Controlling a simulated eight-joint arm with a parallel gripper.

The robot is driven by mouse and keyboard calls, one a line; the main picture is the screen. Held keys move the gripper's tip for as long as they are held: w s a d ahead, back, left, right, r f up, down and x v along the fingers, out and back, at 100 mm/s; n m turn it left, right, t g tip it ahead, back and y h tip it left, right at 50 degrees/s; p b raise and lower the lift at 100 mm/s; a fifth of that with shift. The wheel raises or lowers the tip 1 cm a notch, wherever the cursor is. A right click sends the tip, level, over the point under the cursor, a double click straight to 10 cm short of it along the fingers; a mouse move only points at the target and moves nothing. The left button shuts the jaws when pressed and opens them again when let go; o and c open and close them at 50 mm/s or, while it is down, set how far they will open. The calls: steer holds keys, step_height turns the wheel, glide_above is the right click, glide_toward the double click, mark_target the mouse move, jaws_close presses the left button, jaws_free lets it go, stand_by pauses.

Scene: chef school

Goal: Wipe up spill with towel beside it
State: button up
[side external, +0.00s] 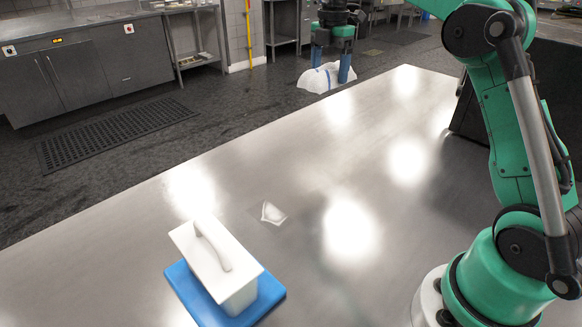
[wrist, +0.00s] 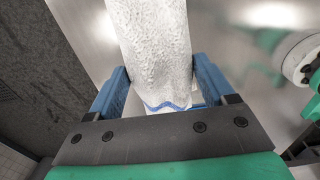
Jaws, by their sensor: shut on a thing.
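A white towel (side external: 323,79) with a blue stripe hangs between the blue fingers of my gripper (side external: 331,62) at the far side of the steel table. In the wrist view the towel (wrist: 150,45) fills the space between the fingers, and my gripper (wrist: 160,88) is shut on it. Its lower part is near the table's far edge; I cannot tell whether it touches the table. A small pale patch (side external: 271,213) with a faint darker area around it lies on the table, apart from the towel; it looks like the spill, though I cannot be sure.
A dark box-like thing (side external: 468,115) is at the right behind my arm. The table's middle is clear and shiny with reflections.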

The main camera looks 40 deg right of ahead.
steer(key=a+f, duration=0.7)
steer(key=a, duration=0.4)
glide_above(277, 210)
step_height(277, 210, down, 5)
steer(key=shift+a+f, duration=0.1)
steer(key=shift+f, duration=3.1)
steer(key=shift+a+f, duration=0.4)
steer(key=shift+f, duration=0.2)
steer(key=shift+c, duration=0.6)
steer(key=shift+a, duration=1.5)
steer(key=shift+f, duration=0.15)
steer(key=shift+d+r, duration=0.2)
steer(key=shift+d, duration=0.35)
steer(key=shift+d+f, duration=0.15)
steer(key=shift+d, duration=1.3)
steer(key=shift+a, duration=2.1)
steer(key=shift+d, duration=0.35)
steer(key=shift+d+r, duration=0.2)
steer(key=shift+d, duration=1.5)
step_height(277, 210, up, 8)
steer(key=shift+f, duration=0.15)
